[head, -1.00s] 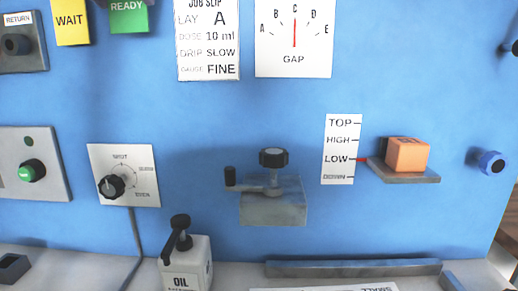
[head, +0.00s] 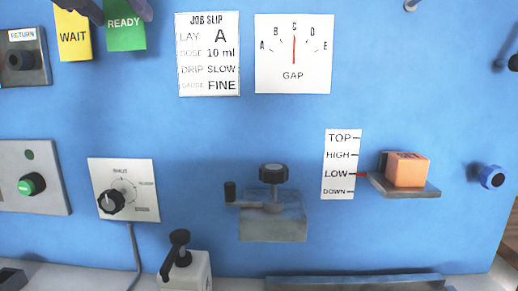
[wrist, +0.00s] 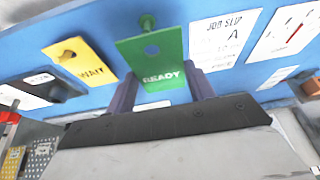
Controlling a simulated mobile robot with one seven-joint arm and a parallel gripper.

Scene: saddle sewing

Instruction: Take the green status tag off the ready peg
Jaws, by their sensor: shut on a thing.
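The green READY tag (head: 124,34) is at the upper left of the blue panel in the head view. In the wrist view the green tag (wrist: 153,62) is between the two dark fingers of my gripper (wrist: 160,84), which is shut on it. The ready peg (wrist: 148,21) shows above the tag's top edge, and the tag's hole looks empty. How far the tag stands from the panel I cannot tell. In the head view my dark fingers show at the top edge, partly cut off.
The yellow WAIT tag (wrist: 82,62) hangs on its own peg just left of the green tag. The job slip (head: 208,54) and the GAP gauge (head: 293,54) are to the right. The RETURN box (head: 22,58) is at the far left.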

